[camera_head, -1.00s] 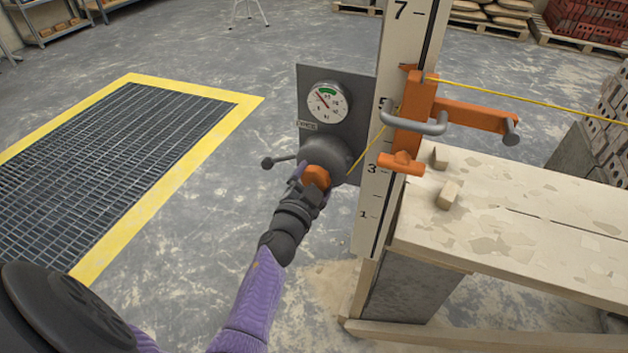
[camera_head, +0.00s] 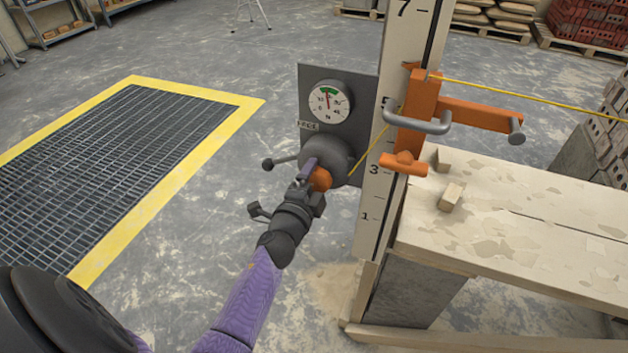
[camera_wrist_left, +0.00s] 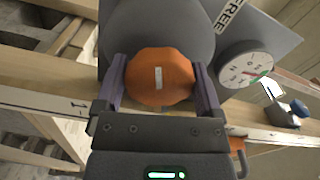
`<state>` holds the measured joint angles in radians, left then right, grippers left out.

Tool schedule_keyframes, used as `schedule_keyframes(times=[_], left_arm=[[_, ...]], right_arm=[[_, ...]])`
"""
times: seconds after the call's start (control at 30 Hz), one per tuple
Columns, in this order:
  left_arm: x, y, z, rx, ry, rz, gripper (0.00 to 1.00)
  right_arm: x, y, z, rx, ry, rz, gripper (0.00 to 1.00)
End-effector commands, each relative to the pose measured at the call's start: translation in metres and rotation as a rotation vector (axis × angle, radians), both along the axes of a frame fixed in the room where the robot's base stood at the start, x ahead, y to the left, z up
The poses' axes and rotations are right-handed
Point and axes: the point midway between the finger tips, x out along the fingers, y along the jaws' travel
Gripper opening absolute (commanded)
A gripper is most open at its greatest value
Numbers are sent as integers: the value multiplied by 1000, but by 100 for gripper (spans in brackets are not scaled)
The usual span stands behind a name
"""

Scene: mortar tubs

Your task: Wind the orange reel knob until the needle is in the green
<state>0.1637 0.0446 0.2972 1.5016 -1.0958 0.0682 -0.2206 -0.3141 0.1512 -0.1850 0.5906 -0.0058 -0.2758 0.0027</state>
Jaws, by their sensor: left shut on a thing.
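The orange reel knob (camera_head: 321,180) sits on the dark round reel housing (camera_head: 327,155), fixed to a grey plate (camera_head: 352,84). My left gripper (camera_head: 314,176) is shut on the knob; in the left wrist view its two purple fingers lie on either side of the orange knob (camera_wrist_left: 160,76), which has a pale mark. The white dial (camera_head: 329,101) above has a green band at its top. Its red needle points nearly straight up, at or close to the green; the exact spot is too small to tell. The dial also shows in the left wrist view (camera_wrist_left: 245,62). My right gripper is not in view.
A small label (camera_wrist_left: 236,17) reads FREE. A ball-ended lever (camera_head: 267,163) sticks out left of the housing. A numbered post (camera_head: 369,205) with an orange bracket (camera_head: 420,105) stands to the right, beside a stained bench (camera_head: 520,215). A yellow line runs from the reel.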

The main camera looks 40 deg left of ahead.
Motion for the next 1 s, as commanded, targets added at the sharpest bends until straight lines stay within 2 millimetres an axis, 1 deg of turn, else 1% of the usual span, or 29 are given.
schedule_keyframes(times=[0.53, 0.57, 0.6, 0.87, 0.93, 1.0], left_arm=[[0, 0, -1, 20, 8, 0, 28], [0, 0, -1, 19, 8, 0, 93], [0, 0, -1, 19, 8, 0, 100], [-3, -1, -1, 18, 6, 0, 100], [-9, -3, 0, 17, 6, 0, 100], [-21, -5, 0, 17, 7, 0, 100]], right_arm=[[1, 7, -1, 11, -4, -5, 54], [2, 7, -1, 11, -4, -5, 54], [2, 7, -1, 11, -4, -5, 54], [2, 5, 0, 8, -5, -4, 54], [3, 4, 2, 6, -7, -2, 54], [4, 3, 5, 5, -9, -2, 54]])
